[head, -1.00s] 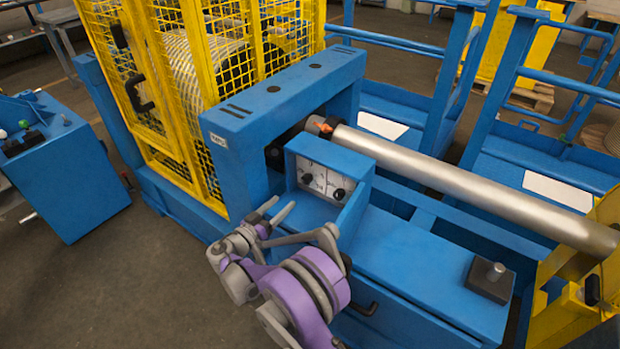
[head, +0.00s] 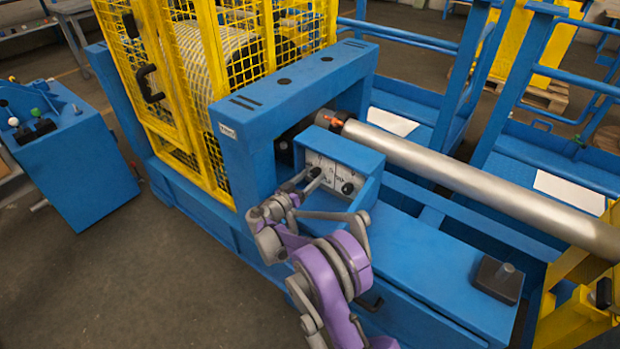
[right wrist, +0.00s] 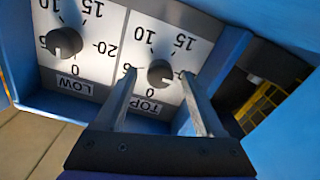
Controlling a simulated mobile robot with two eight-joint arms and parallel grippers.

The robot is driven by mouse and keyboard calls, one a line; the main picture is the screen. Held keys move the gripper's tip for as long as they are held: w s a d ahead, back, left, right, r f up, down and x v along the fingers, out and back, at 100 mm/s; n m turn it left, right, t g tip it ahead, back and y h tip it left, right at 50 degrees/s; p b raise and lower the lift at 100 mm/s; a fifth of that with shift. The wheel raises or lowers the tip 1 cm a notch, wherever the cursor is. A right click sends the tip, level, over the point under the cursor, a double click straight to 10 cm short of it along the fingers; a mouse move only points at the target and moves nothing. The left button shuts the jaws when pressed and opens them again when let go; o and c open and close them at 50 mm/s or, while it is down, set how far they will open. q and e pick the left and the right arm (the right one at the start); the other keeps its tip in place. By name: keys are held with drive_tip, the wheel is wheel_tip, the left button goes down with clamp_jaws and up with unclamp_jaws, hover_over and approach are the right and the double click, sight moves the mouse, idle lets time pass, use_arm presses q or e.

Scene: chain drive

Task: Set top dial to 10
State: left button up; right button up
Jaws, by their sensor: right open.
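A blue control box (head: 336,146) has a white panel with two black dials. The top dial (right wrist: 160,72), labelled TOP, appears upside down in the right wrist view with a scale around it; its pointer setting is unclear. It is the left dial (head: 314,173) in the head view. My right gripper (right wrist: 158,80) is open, with one finger on each side of the top dial in the picture. I cannot tell whether they touch it. My right gripper also shows in front of the box in the head view (head: 305,182). My left gripper is not in view.
The low dial (right wrist: 65,42), labelled LOW, sits beside the top one. A blue frame (head: 285,85) and a yellow mesh cage (head: 180,90) stand left of and behind the box. A metal shaft (head: 480,185) runs to the right. The floor at front left is clear.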

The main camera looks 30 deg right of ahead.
clamp_jaws()
idle(0.3)
idle(0.3)
drive_tip(key=n+b, duration=0.1)
drive_tip(key=n, duration=0.5)
drive_tip(key=shift+n+b, duration=0.3)
drive_tip(key=n+b, duration=0.1)
drive_tip(key=n, duration=0.5)
drive_tip(key=shift+f, duration=0.1)
drive_tip(key=n+b, duration=0.1)
drive_tip(key=n, duration=0.6)
drive_tip(key=shift+n+b, duration=0.3)
drive_tip(key=shift+b, duration=0.1)
drive_tip(key=n+b, duration=0.1)
drive_tip(key=n, duration=0.5)
drive_tip(key=shift+n, duration=0.4)
